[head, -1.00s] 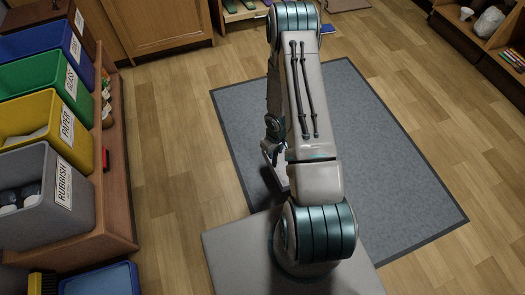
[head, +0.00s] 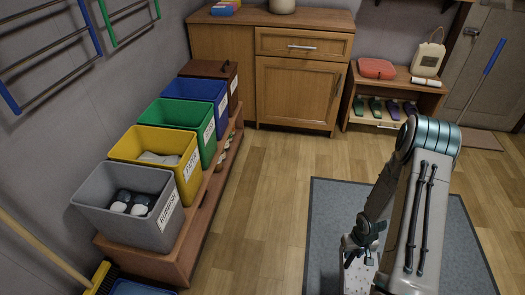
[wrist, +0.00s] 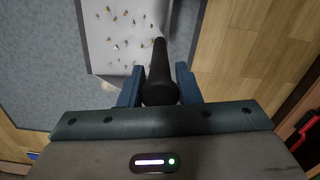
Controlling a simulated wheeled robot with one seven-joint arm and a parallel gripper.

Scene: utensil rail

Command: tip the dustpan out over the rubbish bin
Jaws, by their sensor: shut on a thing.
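My gripper (wrist: 158,88) is shut on the black handle of the dustpan (wrist: 112,45), between its two blue fingers. The pan is pale, and several small brown crumbs lie on it. In the head view, my gripper (head: 362,238) is at lower right above the mat, with part of the speckled dustpan (head: 357,279) below it; the rest is cut off or hidden by my arm. The rubbish bin (head: 160,228) is a grey open box labelled RUBBISH at lower left, well left of the gripper. Dark and white items lie inside it.
Yellow paper (head: 183,160), green (head: 208,135) and blue (head: 222,100) bins stand behind it on a low wooden shelf (head: 190,245). A broom (head: 45,248) leans at lower left. Wooden floor (head: 262,200) is clear between the bins and the grey mat (head: 325,215).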

